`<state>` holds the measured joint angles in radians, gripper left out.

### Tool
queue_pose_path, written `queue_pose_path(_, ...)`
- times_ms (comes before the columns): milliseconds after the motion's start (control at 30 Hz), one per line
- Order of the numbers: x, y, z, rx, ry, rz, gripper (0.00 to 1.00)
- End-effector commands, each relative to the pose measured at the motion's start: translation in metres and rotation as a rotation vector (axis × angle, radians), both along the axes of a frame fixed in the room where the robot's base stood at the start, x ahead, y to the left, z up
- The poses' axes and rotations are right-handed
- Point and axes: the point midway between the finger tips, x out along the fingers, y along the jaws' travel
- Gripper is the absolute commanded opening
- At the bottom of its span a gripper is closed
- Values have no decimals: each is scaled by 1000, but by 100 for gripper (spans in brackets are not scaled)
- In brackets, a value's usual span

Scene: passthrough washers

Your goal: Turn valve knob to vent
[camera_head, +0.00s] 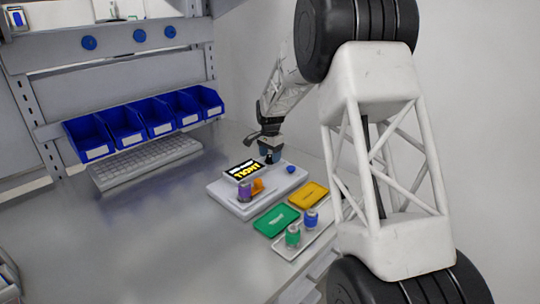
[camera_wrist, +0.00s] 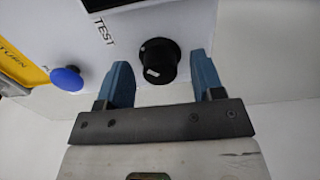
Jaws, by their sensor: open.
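The black valve knob (camera_wrist: 158,60) stands on the white test box in the wrist view, with a pale mark low on its left side. The word TEST is printed to its left; no vent label can be read. My gripper (camera_wrist: 164,82) is open, with one blue finger on each side of the knob and its tips near the knob's lower half. I see gaps between the fingers and the knob. In the head view my gripper (camera_head: 269,156) is over the back of the white test box (camera_head: 228,200), and the knob is mostly hidden there.
A blue button (camera_wrist: 67,78) sits left of the knob; it also shows in the head view (camera_head: 291,169). A purple part (camera_head: 245,191) sits on the box. Green (camera_head: 276,220) and yellow (camera_head: 306,195) trays and a keyboard (camera_head: 145,162) lie nearby.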

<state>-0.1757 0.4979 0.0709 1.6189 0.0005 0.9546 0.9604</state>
Motion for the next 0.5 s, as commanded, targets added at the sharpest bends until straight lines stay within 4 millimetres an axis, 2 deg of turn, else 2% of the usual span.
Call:
queue_pose_path(233, 0, 0, 0, 1, -1, 0, 61)
queue_pose_path(500, 0, 0, 0, 1, -1, 0, 20)
